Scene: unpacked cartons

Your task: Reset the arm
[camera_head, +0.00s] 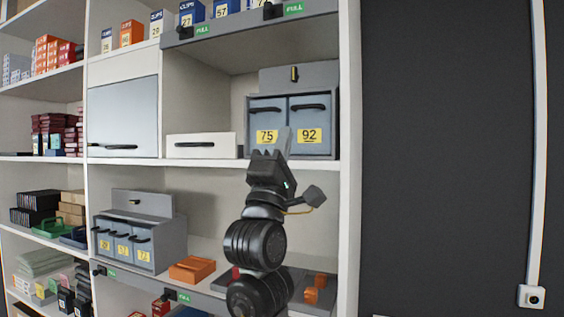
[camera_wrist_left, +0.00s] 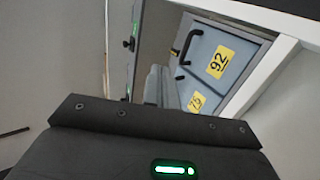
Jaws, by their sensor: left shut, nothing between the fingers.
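My left arm rises in the head view from the bottom centre. Its left gripper (camera_head: 285,140) points up in front of the grey drawer unit (camera_head: 263,110) marked 75 and 92. Its fingers are together and hold nothing. I cannot tell from the head view how far it is from the drawers. In the left wrist view the dark gripper body (camera_wrist_left: 150,145) fills the bottom, and the drawers marked 92 (camera_wrist_left: 208,52) and 75 show tilted beyond it. The right gripper is not in view.
White shelving (camera_head: 347,200) with an upright stands around the arm. A white drawer (camera_head: 200,146) and a closed pale door (camera_head: 122,115) are left of the gripper. Lower down are a grey drawer unit (camera_head: 166,235) and an orange box (camera_head: 192,269). A dark bare wall (camera_head: 440,150) is at right.

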